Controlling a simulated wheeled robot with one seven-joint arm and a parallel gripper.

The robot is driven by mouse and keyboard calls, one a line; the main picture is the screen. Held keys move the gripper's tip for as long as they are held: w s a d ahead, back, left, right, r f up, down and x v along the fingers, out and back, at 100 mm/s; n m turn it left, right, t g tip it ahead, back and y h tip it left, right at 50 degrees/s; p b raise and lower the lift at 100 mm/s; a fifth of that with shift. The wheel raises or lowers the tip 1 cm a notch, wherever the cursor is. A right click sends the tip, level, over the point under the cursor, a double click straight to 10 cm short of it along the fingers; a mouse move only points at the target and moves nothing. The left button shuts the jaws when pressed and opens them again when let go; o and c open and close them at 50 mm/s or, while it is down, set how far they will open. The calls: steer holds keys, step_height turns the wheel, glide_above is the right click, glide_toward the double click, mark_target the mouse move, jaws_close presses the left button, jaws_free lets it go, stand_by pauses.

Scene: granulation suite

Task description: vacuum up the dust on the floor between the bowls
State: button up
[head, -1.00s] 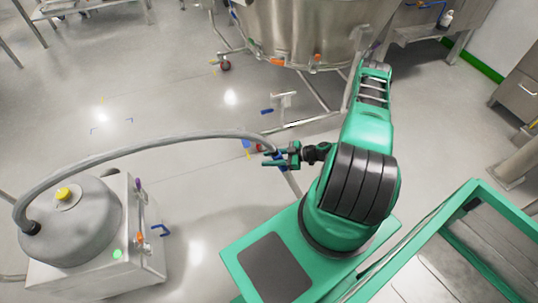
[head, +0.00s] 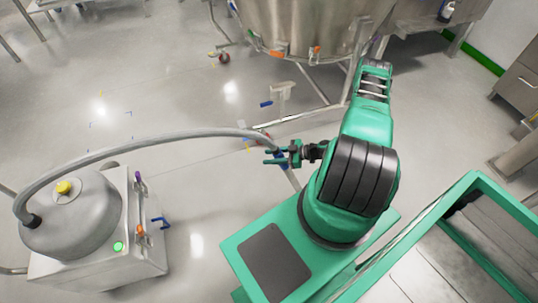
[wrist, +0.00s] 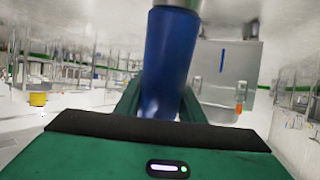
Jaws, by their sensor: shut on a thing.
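My gripper (head: 275,157) is shut on the blue grip of the vacuum wand (head: 282,160). In the wrist view the blue grip (wrist: 165,60) stands nearly upright between my fingers (wrist: 160,98). A grey hose (head: 150,140) arches from the wand to the vacuum (head: 85,235), a grey-domed unit on a pale box with a lit green lamp. A big steel bowl (head: 300,30) stands at the back. I cannot make out the dust.
A steel valve-like fitting (head: 281,91) and low pipe frame (head: 300,118) lie under the bowl, just beyond my gripper. A caster (head: 223,57) stands left of them. Cabinets (head: 518,75) line the right. The floor at left centre (head: 190,85) is open.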

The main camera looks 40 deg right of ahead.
steer(key=s+a, duration=0.1)
steer(key=s, duration=0.7)
steer(key=shift+a+r, duration=0.15)
steer(key=shift+a, duration=0.2)
steer(key=shift+s, duration=0.1)
stand_by(0.4)
steer(key=shift+s+d, duration=0.2)
steer(key=shift+d, duration=0.7)
steer(key=shift+s+d, duration=0.2)
steer(key=shift+d, duration=0.65)
steer(key=shift+w, duration=0.15)
steer(key=w+d, duration=0.2)
steer(key=w, duration=0.7)
steer(key=shift+w+d, duration=0.15)
steer(key=shift+w, duration=0.1)
steer(key=d, duration=0.1)
steer(key=s+d, duration=0.1)
steer(key=d, duration=0.1)
steer(key=shift+d, duration=0.2)
stand_by(0.3)
